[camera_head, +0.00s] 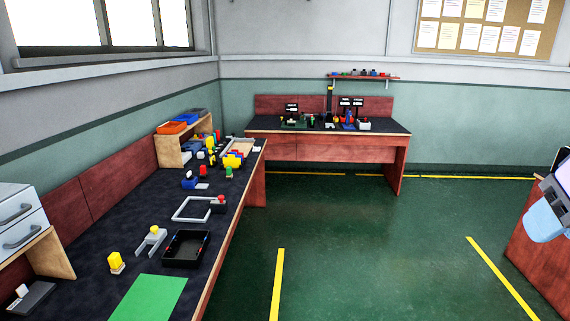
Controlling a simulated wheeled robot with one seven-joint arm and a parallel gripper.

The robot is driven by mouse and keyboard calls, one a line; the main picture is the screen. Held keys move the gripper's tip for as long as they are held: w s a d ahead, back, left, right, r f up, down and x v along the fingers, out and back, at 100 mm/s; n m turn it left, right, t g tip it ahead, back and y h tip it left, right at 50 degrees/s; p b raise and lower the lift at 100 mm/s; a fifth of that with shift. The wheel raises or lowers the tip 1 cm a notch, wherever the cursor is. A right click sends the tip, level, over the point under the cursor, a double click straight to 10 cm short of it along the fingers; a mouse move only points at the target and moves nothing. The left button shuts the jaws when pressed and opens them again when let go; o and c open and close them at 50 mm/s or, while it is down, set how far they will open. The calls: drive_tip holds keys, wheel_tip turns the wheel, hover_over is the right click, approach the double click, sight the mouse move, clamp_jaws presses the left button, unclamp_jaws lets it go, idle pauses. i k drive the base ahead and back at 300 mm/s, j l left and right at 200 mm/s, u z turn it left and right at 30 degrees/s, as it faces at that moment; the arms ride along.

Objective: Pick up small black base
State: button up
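Several black things show, and I cannot tell which is the small black base. A shallow black tray (202,257) lies on the left workbench, with small red and blue bits at its edges. Small dark pieces also stand on the far bench, too small to make out. A white and light blue arm part shows at the right edge, but no gripper fingers are in view.
The far bench (283,152) holds small parts. Green floor (330,235) with yellow lines is clear between the benches.

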sight(187, 248)
drive_tip(key=i, duration=1.8)
drive_tip(key=i+l+u, duration=0.15)
drive_tip(key=i+u, duration=0.35)
drive_tip(key=i, duration=0.2)
drive_tip(key=i+l+u, duration=1.15)
drive_tip(key=u, duration=1.85)
drive_tip(key=l+u, duration=0.1)
drive_tip(key=i+l, duration=0.05)
